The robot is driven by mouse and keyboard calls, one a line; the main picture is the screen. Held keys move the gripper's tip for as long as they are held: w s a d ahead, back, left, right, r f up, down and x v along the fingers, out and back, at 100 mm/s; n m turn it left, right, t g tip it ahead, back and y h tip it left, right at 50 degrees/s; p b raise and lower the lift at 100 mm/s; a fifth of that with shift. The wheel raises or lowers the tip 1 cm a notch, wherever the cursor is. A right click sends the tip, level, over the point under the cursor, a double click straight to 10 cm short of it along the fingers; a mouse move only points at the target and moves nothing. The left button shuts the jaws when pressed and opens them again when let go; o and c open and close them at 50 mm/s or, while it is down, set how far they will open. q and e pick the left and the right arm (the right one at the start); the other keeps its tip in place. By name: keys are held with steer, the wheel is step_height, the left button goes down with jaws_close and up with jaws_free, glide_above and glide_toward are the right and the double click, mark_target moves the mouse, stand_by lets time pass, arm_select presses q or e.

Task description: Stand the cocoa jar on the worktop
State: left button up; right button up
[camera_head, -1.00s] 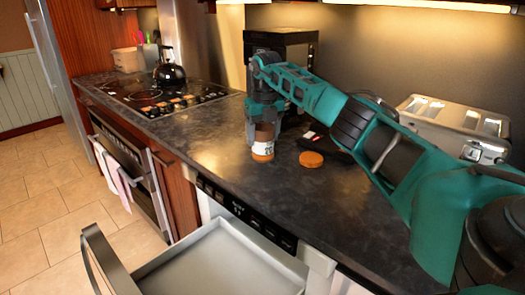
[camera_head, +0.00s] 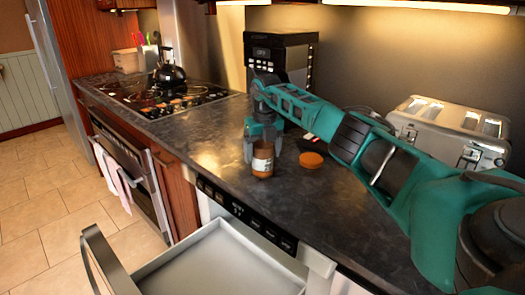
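The cocoa jar (camera_head: 262,160) is a small brown jar with a pale label, upright over the dark worktop (camera_head: 215,146). Its base looks at or very near the surface; I cannot tell for sure whether it touches. My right gripper (camera_head: 262,147) points down from above, with one finger on each side of the jar's upper part, and is shut on it. The fingers hide part of the jar's sides and top. My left gripper is out of view.
A round orange-brown lid-like disc (camera_head: 311,160) lies just right of the jar. A black coffee machine (camera_head: 278,55) and a metal toaster (camera_head: 450,125) stand behind. An open drawer (camera_head: 225,262) juts out below the worktop's front edge. Worktop left of the jar is clear.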

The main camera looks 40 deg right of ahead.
steer(key=shift+o, duration=0.6)
steer(key=shift+r, duration=0.1)
